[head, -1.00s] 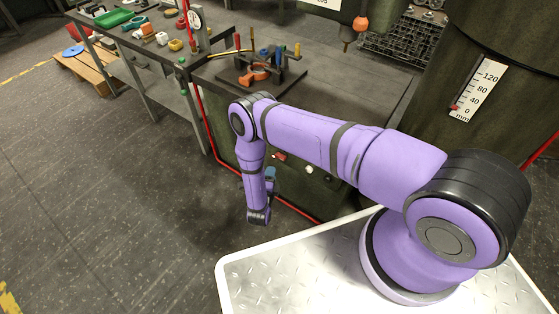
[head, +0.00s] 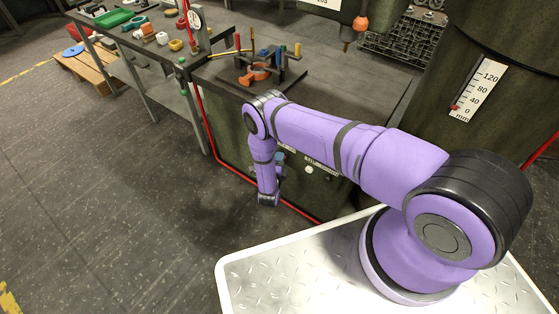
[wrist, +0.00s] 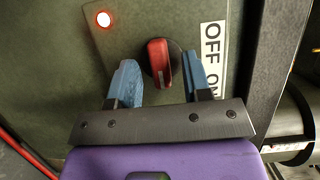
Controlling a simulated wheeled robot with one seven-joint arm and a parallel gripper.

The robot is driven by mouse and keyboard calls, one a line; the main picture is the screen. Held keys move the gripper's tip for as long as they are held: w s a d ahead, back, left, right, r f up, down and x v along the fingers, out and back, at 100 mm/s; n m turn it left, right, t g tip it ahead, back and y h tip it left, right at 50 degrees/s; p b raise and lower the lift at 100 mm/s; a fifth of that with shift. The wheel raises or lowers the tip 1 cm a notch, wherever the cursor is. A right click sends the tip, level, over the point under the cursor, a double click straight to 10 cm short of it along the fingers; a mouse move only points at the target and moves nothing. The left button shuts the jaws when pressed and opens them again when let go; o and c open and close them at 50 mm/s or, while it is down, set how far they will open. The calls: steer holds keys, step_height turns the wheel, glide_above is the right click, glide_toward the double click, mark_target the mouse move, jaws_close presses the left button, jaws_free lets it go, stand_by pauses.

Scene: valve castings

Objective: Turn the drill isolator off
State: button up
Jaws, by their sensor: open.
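The drill isolator is a red knob (wrist: 159,63) on a dark round base, set on the green cabinet panel. In the wrist view it stands nearly upright, slightly tilted. A white label (wrist: 211,60) to its right reads OFF higher up and ON lower down. My gripper (wrist: 160,68) is open, its blue fingers on either side of the knob, with visible gaps. I cannot tell how far along the knob's depth the fingertips reach. In the head view my gripper (head: 280,160) is at the cabinet front, partly behind my wrist, and the knob is hidden.
A dark upright edge (wrist: 268,65) stands right of the label. A red pipe (head: 206,125) runs down the cabinet's left side.

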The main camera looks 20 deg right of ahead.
steer(key=shift+w+d, duration=0.1)
steer(key=shift+w, duration=0.05)
steer(key=shift+c, duration=0.3)
jaws_close()
steer(key=shift+n, duration=0.3)
steer(key=n+g, duration=0.2)
steer(key=n, duration=0.2)
steer(key=n+g, duration=0.3)
steer(key=n, duration=0.1)
steer(key=n+g+h, duration=0.1)
steer(key=n+g, duration=0.1)
steer(key=n, duration=0.2)
steer(key=shift+w+a+r+n, duration=0.2)
steer(key=shift+a+r+n, duration=0.1)
steer(key=shift+n, duration=0.1)
stand_by(0.4)
